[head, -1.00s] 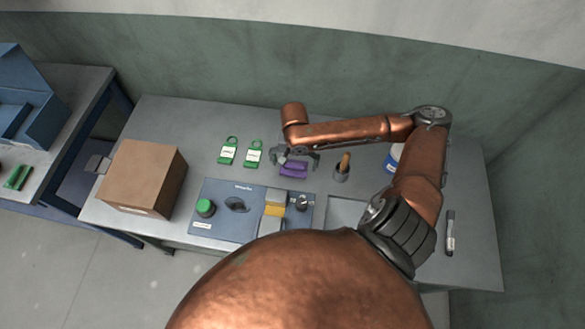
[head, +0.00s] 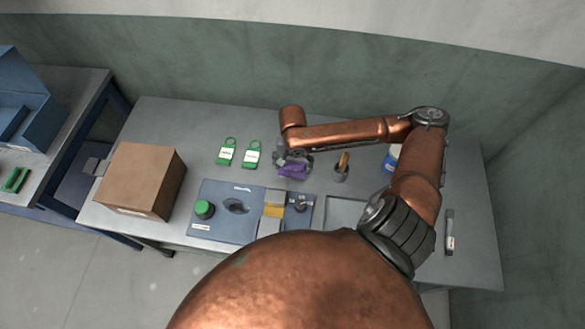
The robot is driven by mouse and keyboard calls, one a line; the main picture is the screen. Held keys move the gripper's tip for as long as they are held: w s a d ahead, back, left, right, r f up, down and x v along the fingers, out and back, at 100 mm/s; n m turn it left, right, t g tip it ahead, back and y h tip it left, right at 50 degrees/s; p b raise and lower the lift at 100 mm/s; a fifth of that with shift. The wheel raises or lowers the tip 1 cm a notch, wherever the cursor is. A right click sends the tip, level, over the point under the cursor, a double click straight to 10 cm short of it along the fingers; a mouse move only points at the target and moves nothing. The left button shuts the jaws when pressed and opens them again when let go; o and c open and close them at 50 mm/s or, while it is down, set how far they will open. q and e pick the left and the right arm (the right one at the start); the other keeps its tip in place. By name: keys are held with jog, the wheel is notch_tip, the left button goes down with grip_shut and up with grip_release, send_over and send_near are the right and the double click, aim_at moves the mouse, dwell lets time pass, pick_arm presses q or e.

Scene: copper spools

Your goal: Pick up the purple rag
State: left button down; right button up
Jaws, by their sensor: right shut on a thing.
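The purple rag (head: 292,171) lies on the grey table behind the blue-grey panel, left of a small cup with a brush. My right gripper (head: 292,162) is over the rag from behind, and its fingers are shut on it. The gripper covers the rag's upper part. I cannot tell whether the rag is clear of the table. My left gripper is not in view.
Two green tags (head: 239,153) lie left of the rag. The cup with a brush (head: 341,169) stands close on the right. The panel (head: 222,226) with a green knob is in front. A cardboard box (head: 142,180) stands at the left. A blue-and-white container (head: 391,158) is partly behind my arm.

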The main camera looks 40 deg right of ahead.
aim_at(293, 165)
jog(key=shift+r, duration=0.4)
notch_tip(293, 165, up, 2)
jog(key=shift+w+r+p, duration=0.1)
jog(key=shift+r+p, duration=0.05)
jog(key=shift+p, duration=0.55)
jog(key=w+a+r+p, duration=0.2)
jog(key=a+r+p, duration=0.1)
jog(key=a+r, duration=0.7)
jog(key=a, duration=0.3)
jog(key=shift+w+a+p, duration=0.25)
jog(key=shift+a+p, duration=0.05)
jog(key=shift+a, duration=0.1)
